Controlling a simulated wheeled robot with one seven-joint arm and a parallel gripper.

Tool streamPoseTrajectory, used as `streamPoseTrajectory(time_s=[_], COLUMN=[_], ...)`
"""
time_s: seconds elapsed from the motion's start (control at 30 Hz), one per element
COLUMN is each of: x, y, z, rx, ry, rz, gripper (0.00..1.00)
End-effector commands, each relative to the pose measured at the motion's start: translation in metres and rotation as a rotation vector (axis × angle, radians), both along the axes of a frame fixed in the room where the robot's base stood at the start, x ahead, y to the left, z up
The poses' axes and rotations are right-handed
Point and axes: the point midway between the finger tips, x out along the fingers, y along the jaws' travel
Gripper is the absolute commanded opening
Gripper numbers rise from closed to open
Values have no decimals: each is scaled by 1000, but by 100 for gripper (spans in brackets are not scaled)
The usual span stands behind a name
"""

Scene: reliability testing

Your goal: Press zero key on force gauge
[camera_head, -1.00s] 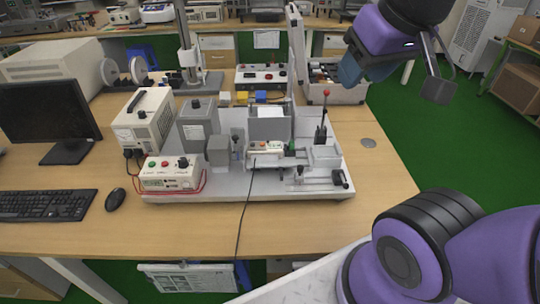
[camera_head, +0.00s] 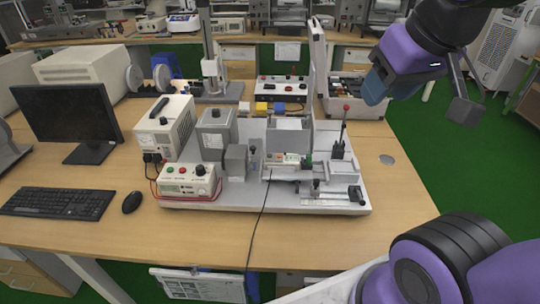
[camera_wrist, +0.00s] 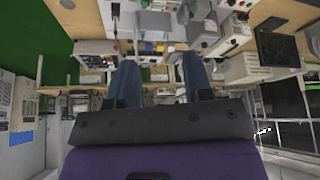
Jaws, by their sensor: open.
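A grey test stand (camera_head: 340,203) stands on the wooden bench. On it, in front of an upright grey block, is a small light unit with a green part (camera_head: 291,158); it may be the force gauge, but its keys are too small to make out. My gripper (camera_head: 376,88) is raised in the air to the right of the stand, apart from everything. Its blue fingers are spread with nothing between them, as the wrist view (camera_wrist: 162,80) shows. The wrist view looks out over the room with the benches at its top.
A white control box (camera_head: 187,180) with red and green buttons sits at the stand's front left, beside a power supply (camera_head: 165,128). A red-knobbed lever (camera_head: 343,128) stands upright at the right. A monitor (camera_head: 70,115) and keyboard (camera_head: 57,203) are left. The bench's front right is clear.

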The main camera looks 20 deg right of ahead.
Motion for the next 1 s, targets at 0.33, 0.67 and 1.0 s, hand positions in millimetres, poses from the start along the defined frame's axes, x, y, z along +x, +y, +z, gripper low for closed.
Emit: streamPoseTrajectory(time_s=[0.33,0.67,1.0], x=[0,0,0], y=[0,0,0], z=[0,0,0], rx=[0,0,0], ry=[0,0,0], rz=[0,0,0], gripper=[0,0,0])
